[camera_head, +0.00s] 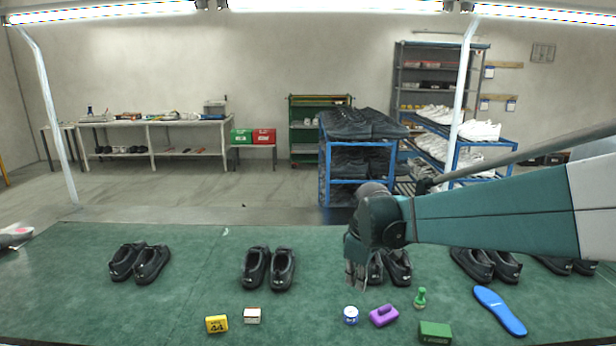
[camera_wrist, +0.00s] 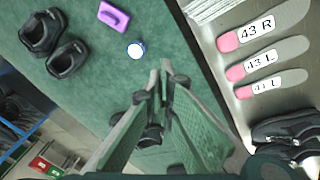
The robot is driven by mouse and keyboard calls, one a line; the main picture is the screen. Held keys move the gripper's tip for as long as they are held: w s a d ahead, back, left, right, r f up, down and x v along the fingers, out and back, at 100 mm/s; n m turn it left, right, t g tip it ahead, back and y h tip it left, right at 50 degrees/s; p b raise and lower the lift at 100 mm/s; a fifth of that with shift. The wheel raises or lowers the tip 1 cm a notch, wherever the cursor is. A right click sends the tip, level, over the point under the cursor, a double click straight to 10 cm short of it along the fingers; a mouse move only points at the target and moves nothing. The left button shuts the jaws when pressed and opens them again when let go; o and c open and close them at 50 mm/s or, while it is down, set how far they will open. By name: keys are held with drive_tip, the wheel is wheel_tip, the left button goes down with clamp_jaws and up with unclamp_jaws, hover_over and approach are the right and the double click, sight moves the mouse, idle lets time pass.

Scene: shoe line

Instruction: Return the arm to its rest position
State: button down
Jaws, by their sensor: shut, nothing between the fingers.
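My gripper (camera_head: 356,276) hangs over the green work table (camera_head: 200,265), in front of a pair of black shoes (camera_head: 398,268) that it partly hides. My arm reaches in from the right edge of the head view. In the wrist view my gripper (camera_wrist: 160,75) has its fingertips together with nothing held. A purple brush-like item (camera_head: 384,315) and a small blue and white jar (camera_head: 351,315) lie on the table near it; the jar (camera_wrist: 136,50) also shows in the wrist view.
More black shoe pairs stand at left (camera_head: 140,262), centre (camera_head: 269,268) and right (camera_head: 486,264). A yellow box (camera_head: 216,324), a white box (camera_head: 252,316), a green stamp (camera_head: 420,298), a green box (camera_head: 435,331) and a blue insole (camera_head: 499,311) line the near side. Blue racks stand behind.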

drive_tip(key=s+d+r+m+t, duration=0.1)
drive_tip(key=s+d+r+m, duration=0.15)
drive_tip(key=s, duration=0.55)
drive_tip(key=s+d+r+m+t, duration=0.1)
drive_tip(key=s+d+r+m, duration=0.15)
drive_tip(key=s, duration=0.45)
drive_tip(key=s+d+f+m+t, duration=0.2)
drive_tip(key=s+m, duration=0.4)
drive_tip(key=s, duration=0.9)
drive_tip(key=shift+d+t, duration=0.3)
drive_tip(key=shift+d, duration=0.2)
